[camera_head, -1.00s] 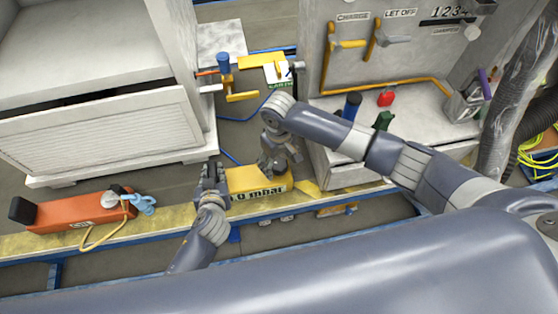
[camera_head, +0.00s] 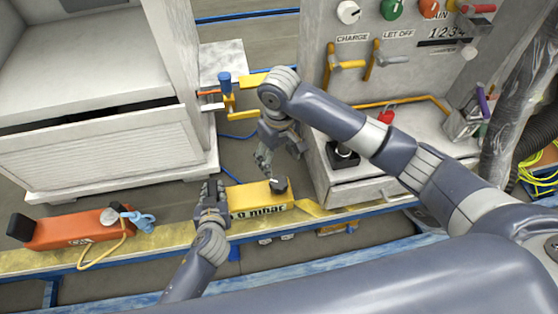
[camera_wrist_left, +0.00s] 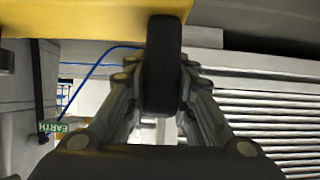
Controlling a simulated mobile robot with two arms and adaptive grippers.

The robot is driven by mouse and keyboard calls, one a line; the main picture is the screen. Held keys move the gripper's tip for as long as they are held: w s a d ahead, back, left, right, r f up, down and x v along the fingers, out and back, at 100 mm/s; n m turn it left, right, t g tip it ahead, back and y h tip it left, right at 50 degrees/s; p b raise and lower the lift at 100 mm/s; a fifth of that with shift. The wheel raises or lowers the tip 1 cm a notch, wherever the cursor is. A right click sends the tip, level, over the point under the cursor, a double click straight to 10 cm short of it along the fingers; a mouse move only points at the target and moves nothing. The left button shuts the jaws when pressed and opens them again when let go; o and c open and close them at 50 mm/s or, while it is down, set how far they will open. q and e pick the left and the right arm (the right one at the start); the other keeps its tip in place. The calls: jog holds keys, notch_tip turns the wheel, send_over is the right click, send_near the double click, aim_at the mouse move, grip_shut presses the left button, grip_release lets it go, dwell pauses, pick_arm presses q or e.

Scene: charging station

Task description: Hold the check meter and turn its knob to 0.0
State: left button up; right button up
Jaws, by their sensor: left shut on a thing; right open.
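The check meter (camera_head: 258,195) is a yellow box near the yellow ledge, in the middle of the head view. Its front shows "0 mbar"; the digits at the left are partly hidden by my left gripper. Its dark knob (camera_head: 279,186) sits on the right part of the top. My left gripper (camera_head: 212,194) is at the meter's left end, shut on a black grip part (camera_wrist_left: 162,65) beside the yellow body (camera_wrist_left: 75,18) in the left wrist view. My right gripper (camera_head: 278,163) is open and empty, just behind and above the knob, apparently apart from it.
An orange device (camera_head: 75,229) with a blue clip lies on the ledge at the left. A white cabinet (camera_head: 95,150) stands behind it.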

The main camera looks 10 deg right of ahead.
pick_arm(q)
jog(key=o, duration=1)
jog(key=shift+d, duration=0.1)
